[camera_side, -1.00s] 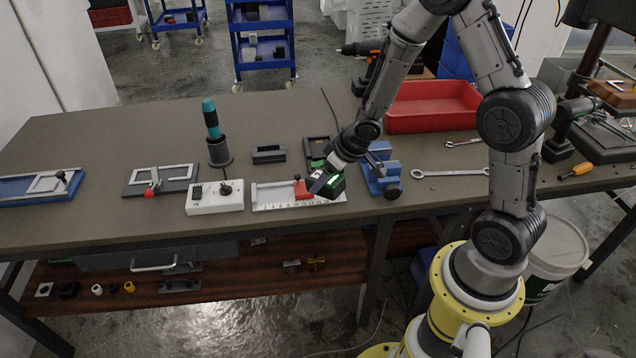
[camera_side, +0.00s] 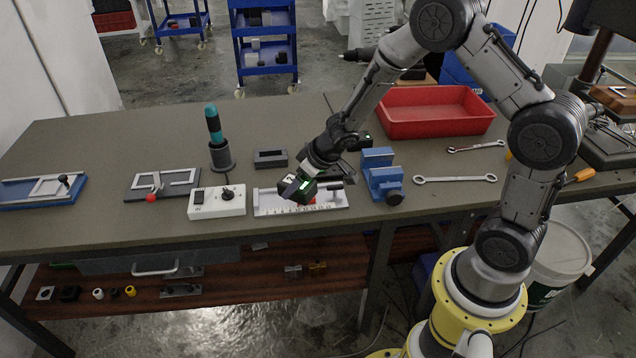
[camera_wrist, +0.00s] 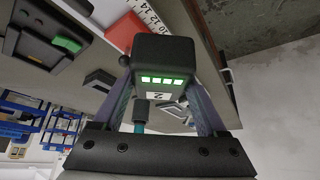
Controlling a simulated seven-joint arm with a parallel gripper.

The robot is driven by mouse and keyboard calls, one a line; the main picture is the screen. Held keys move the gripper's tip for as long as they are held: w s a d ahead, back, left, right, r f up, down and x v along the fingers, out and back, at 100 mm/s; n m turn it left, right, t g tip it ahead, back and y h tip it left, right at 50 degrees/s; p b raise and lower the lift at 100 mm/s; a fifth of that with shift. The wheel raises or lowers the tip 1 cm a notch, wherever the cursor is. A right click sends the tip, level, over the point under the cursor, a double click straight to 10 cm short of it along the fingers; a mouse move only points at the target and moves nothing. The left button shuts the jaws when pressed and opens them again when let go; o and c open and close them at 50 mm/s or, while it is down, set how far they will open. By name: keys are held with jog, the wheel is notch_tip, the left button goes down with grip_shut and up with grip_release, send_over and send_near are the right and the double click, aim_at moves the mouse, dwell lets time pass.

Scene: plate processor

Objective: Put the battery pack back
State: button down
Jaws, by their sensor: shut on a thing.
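My gripper (camera_side: 303,183) is shut on the battery pack (camera_side: 297,190), a dark block held above the ruler plate. In the wrist view the pack (camera_wrist: 165,62) sits between the fingers, showing a row of lit green bars and a white label with a 2. A dark holder with a green piece (camera_wrist: 67,44) shows at upper left in the wrist view; my arm mostly hides it in the side view. A smaller dark open tray (camera_side: 269,158) lies behind the ruler plate, apart from the pack.
The white ruler plate (camera_side: 265,209) with a red block (camera_side: 312,202) lies below my gripper. A blue vise (camera_side: 383,182) stands close on the right. A white switch box (camera_side: 213,203) and a teal-handled tool in a black cup (camera_side: 220,156) are left. A red bin (camera_side: 435,126) stands behind.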

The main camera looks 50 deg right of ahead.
jog(key=shift+n+y, duration=0.5)
jog(key=shift+n, duration=0.3)
jog(key=w, duration=0.6)
jog(key=shift+a+r, duration=0.15)
jog(key=w+d+r+n+y, duration=0.1)
jog(key=w+d+n, duration=0.1)
jog(key=w+d, duration=0.45)
jog(key=shift+w+a+f, duration=0.1)
jog(key=shift+w+f, duration=0.05)
jog(key=shift+f, duration=0.95)
jog(key=shift+w+a+f, duration=0.1)
jog(key=shift+w+f, duration=0.1)
jog(key=shift+f, duration=0.85)
jog(key=shift+w+a+f, duration=0.1)
jog(key=shift+w+f, duration=0.05)
jog(key=shift+f, duration=0.95)
jog(key=shift+f, duration=0.7)
grip_release()
jog(key=shift+s+f, duration=0.1)
